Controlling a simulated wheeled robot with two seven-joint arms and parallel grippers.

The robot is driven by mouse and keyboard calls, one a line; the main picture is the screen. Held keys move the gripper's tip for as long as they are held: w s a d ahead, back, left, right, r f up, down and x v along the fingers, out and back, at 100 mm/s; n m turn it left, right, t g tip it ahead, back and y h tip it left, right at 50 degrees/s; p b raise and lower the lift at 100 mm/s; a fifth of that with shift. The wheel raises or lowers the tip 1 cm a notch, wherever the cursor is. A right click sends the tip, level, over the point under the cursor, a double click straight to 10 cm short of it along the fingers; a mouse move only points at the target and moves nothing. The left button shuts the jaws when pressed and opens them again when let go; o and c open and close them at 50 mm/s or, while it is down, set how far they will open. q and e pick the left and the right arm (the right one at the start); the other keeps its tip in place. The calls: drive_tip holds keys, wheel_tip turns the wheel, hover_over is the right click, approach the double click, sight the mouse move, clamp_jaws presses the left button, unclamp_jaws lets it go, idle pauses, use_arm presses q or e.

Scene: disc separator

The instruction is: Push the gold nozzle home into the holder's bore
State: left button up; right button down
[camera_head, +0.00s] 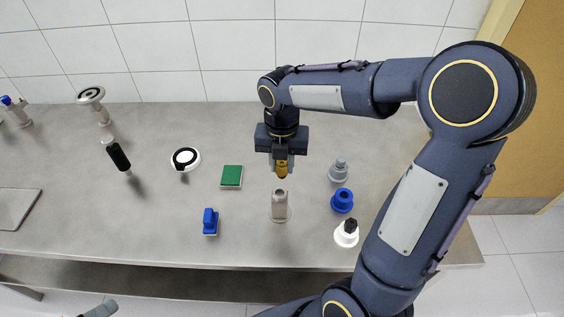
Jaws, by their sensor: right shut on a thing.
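My right gripper (281,158) is shut on the gold nozzle (282,170), which points down. The gripper hangs over the middle of the table from my right arm.
On the grey table (130,225), a grey stepped part (339,170), a blue ring part (342,201) and a white part with black top (346,233) stand right of the holder. A green block (231,177) and blue part (210,222) stand left. The front left is fairly clear.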

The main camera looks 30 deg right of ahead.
drive_tip(key=shift+a+r, duration=0.15)
drive_tip(key=shift+a, duration=0.25)
drive_tip(key=b, duration=0.4)
hover_over(279, 192)
drive_tip(key=shift+s+f, duration=0.1)
drive_tip(key=shift+f, duration=2.75)
drive_tip(key=shift+f+b, duration=0.35)
drive_tip(key=shift+f, duration=0.4)
drive_tip(key=shift+f+b, duration=0.55)
drive_tip(key=shift+f, duration=0.2)
drive_tip(key=c, duration=1.1)
unclamp_jaws()
drive_tip(key=shift+o, duration=0.2)
drive_tip(key=shift+r, duration=0.1)
